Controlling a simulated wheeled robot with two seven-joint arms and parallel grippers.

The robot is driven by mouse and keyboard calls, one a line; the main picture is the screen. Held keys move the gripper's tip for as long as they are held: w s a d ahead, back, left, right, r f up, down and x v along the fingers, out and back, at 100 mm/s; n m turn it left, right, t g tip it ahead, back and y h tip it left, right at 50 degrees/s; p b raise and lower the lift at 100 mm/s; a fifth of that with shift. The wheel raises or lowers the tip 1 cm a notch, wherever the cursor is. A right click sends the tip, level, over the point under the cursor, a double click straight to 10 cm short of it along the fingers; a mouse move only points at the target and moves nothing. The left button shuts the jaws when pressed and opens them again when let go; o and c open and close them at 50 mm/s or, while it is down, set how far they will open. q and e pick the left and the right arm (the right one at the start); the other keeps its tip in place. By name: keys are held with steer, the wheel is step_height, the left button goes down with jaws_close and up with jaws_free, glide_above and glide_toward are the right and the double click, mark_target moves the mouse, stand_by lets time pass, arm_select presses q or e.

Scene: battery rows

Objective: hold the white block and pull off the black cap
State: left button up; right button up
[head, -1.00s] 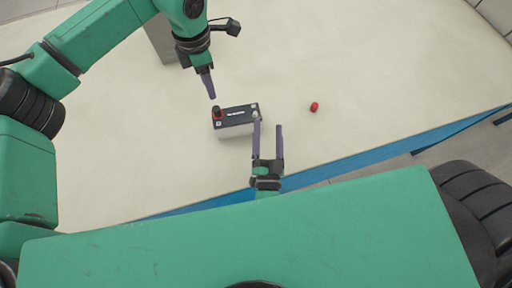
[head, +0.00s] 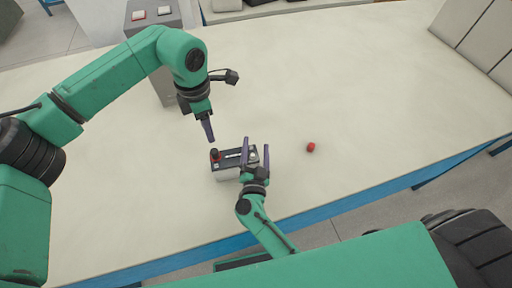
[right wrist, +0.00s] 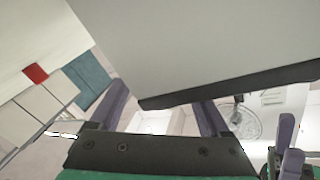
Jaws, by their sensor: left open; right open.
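The white block (head: 230,177) is a battery-like box with a black top, standing upright on the pale table. The black cap (head: 214,154) sits on the left end of its top, with red around it. My left gripper (head: 211,139) is open and empty, pointing down just behind and above the cap, apart from it. My right gripper (head: 256,147) is open at the block's right end. Its fingers overlap that end in the head view, and I cannot tell whether they touch it. In the right wrist view a large pale surface with a dark edge fills the upper middle, close to the fingers.
A small red cap (head: 311,147) lies on the table (head: 370,110) to the right. A grey box (head: 166,88) with a red and a white switch-like patch stands at the back left. The table between is clear.

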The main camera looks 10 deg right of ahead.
steer(key=shift+c, duration=0.3)
jaws_close()
stand_by(0.7)
